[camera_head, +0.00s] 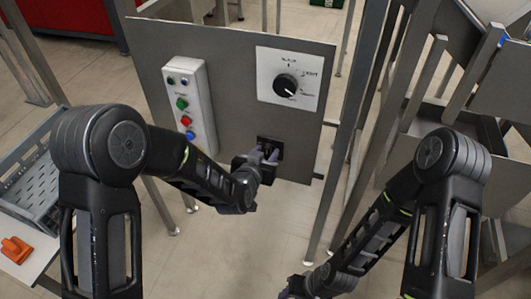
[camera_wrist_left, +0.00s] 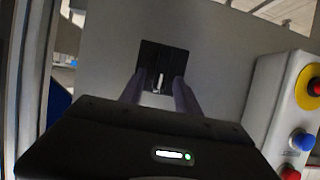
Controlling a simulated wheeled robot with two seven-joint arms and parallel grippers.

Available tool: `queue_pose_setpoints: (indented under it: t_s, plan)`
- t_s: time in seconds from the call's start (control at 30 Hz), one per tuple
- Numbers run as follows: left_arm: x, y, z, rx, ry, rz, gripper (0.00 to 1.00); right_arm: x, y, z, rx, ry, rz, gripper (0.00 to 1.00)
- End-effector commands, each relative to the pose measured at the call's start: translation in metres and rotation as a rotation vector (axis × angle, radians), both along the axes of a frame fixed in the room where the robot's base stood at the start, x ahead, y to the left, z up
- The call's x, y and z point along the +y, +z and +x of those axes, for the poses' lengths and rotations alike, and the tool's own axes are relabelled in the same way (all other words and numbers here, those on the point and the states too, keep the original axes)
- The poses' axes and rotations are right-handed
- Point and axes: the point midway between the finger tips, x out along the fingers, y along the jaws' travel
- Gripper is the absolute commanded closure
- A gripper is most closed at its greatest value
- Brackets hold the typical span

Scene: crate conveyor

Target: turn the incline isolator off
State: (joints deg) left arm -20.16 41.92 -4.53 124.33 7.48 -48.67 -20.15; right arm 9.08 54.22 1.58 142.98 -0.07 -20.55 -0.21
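The isolator is a small black switch (camera_head: 277,143) low on the grey panel, partly hidden by my left gripper in the head view. In the left wrist view the black switch plate (camera_wrist_left: 172,59) shows a pale upright lever (camera_wrist_left: 159,81) in its middle. My left gripper (camera_head: 264,154) is in front of the switch. Its two purple-grey fingers are apart, one on each side of the lever in the left wrist view (camera_wrist_left: 159,88); I cannot tell whether they touch it. My right gripper (camera_head: 288,292) is low at the bottom edge, mostly cut off.
The grey panel (camera_head: 232,95) carries a rotary selector (camera_head: 286,86) and a white box of coloured buttons (camera_head: 187,104). Metal posts (camera_head: 345,130) stand at the right. A grey crate (camera_head: 38,165) and an orange object (camera_head: 15,249) are at the left.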

Motion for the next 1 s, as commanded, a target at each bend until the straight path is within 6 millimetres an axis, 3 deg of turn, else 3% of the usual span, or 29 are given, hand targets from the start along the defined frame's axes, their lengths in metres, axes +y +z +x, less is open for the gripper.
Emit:
queue_pose_setpoints:
  t_s: [0.07, 0.53, 1.0]
  plan:
    - [0.0, 0.0, -0.0001, 0.0, 0.0, 0.0, 0.62, 0.0, 0.0, 0.0, 0.0, 0.0, 0.0, 0.64]
    - [0.0, 0.0002, -0.0004, 0.0, 0.0, 0.0, 1.0, 0.0, 0.0, 0.0, 0.0, 0.0, 0.0, 0.64]
    - [0.0003, -0.0005, -0.0002, 0.002, 0.0, -0.006, 1.0, 0.0, -0.0019, 0.0, 0.0, 0.0, 0.0, 0.64]
